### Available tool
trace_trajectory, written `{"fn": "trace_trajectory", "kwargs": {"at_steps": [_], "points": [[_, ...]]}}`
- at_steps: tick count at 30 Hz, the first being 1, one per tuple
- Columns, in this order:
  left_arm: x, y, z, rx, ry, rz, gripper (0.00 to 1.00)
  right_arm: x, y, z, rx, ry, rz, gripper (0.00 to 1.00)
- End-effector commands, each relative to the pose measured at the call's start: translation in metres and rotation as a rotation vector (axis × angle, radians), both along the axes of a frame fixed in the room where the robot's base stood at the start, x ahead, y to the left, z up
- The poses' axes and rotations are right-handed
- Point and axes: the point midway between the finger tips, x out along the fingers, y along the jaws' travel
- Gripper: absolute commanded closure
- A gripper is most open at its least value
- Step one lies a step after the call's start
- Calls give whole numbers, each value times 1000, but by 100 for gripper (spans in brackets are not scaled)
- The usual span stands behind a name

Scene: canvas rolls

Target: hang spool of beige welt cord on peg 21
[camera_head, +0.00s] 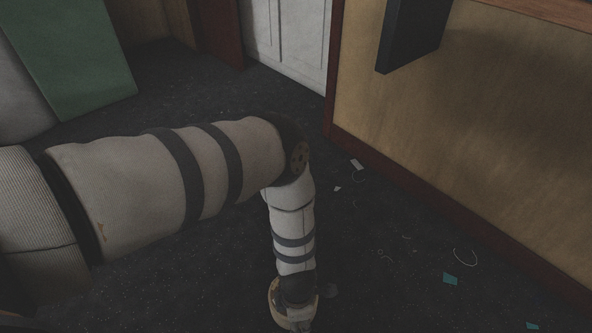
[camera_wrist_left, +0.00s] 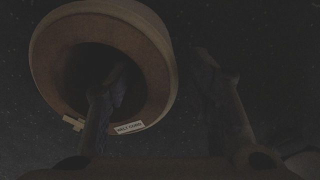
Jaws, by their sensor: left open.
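A round beige spool (camera_wrist_left: 158,50) with a wide hole and a small white label fills the upper left of the left wrist view. Part of the spool (camera_head: 272,294) also shows at the bottom of the head view, at the end of my left arm. My left gripper (camera_wrist_left: 162,68) is open. One finger lines up with the spool's hole and appears to reach into it; the other finger is apart, to the right of the spool. Whether the finger touches the spool is too dark to tell. No peg is visible. My right gripper is not in view.
A tan panel (camera_head: 440,130) with a dark red lower edge stands at the right, with a dark box-like object (camera_head: 413,35) in front. A green panel (camera_head: 75,50) and a white door (camera_head: 290,40) are behind. Scraps, including a teal one (camera_head: 450,279), lie on the dark floor.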

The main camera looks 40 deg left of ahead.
Motion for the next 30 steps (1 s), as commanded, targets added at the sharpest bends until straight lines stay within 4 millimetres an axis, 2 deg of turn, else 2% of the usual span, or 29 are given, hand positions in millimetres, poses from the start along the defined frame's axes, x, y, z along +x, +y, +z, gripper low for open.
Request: {"fn": "trace_trajectory", "kwargs": {"at_steps": [1,2,8,12,15,25,28,30], "points": [[-2,0,-16,0,6,-2,52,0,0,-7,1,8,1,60],[-2,0,-19,1,4,-2,52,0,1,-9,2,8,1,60],[0,0,-17,0,0,-1,52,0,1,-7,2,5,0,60],[-1,0,-17,1,1,-1,82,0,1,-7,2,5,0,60],[-1,0,-17,1,1,-1,100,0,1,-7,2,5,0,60],[0,1,-14,2,-1,-1,100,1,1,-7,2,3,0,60],[0,1,-4,1,-2,-1,100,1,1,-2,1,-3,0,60],[0,0,11,1,-3,0,100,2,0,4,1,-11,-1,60]]}}
